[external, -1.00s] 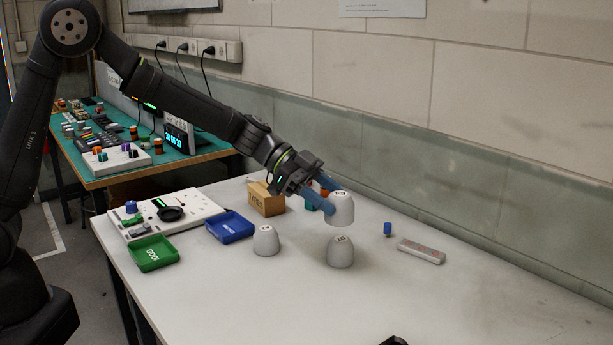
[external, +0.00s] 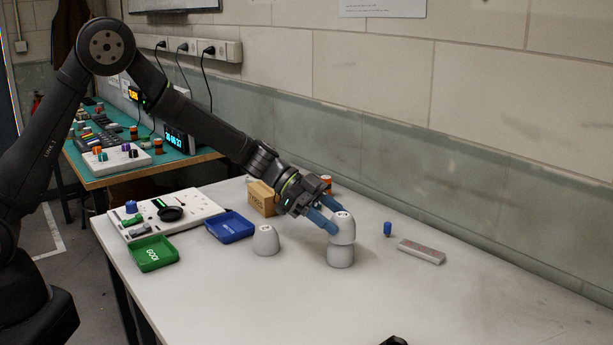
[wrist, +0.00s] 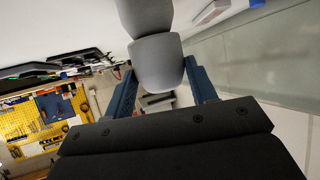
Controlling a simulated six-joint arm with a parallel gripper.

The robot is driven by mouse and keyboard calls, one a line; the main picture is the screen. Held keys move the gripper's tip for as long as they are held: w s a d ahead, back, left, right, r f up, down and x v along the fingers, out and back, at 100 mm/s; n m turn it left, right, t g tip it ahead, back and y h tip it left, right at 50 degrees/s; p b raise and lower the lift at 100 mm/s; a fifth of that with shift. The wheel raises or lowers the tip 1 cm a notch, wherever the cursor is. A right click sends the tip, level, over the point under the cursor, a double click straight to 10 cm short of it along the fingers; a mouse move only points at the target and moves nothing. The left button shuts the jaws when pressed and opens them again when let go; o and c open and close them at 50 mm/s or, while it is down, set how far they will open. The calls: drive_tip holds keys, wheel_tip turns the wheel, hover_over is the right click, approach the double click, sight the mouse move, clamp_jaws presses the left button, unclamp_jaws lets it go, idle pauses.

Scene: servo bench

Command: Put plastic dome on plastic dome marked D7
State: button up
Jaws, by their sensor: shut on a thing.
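A light grey plastic dome (external: 343,227) is held between the blue fingers of my gripper (external: 328,221). It sits right over a second grey dome (external: 340,256) on the table, and the two look in contact, one on top of the other. The mark on the lower dome is covered now. A third grey dome (external: 265,240) stands alone to the left. In the wrist view the held dome (wrist: 157,62) is between the fingers of my gripper (wrist: 160,92), with the other dome (wrist: 145,17) beyond it.
A blue tray (external: 230,228) and a green tray (external: 153,253) lie to the left, near a white control panel (external: 190,207). A cardboard box (external: 261,199) stands behind my gripper. A small blue peg (external: 387,229) and a grey bar (external: 421,251) lie to the right.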

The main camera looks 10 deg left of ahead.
drive_tip(key=o, duration=1)
drive_tip(key=shift+f, duration=0.1)
drive_tip(key=shift+c, duration=0.2)
drive_tip(key=shift+r, duration=0.2)
drive_tip(key=shift+w+a+r, duration=0.15)
drive_tip(key=shift+a, duration=0.15)
drive_tip(key=v, duration=1.1)
drive_tip(key=shift+a, duration=0.15)
drive_tip(key=x, duration=1.2)
drive_tip(key=shift+f, duration=0.25)
wheel_tip(320, 180, up, 3)
drive_tip(key=shift+r, duration=0.6)
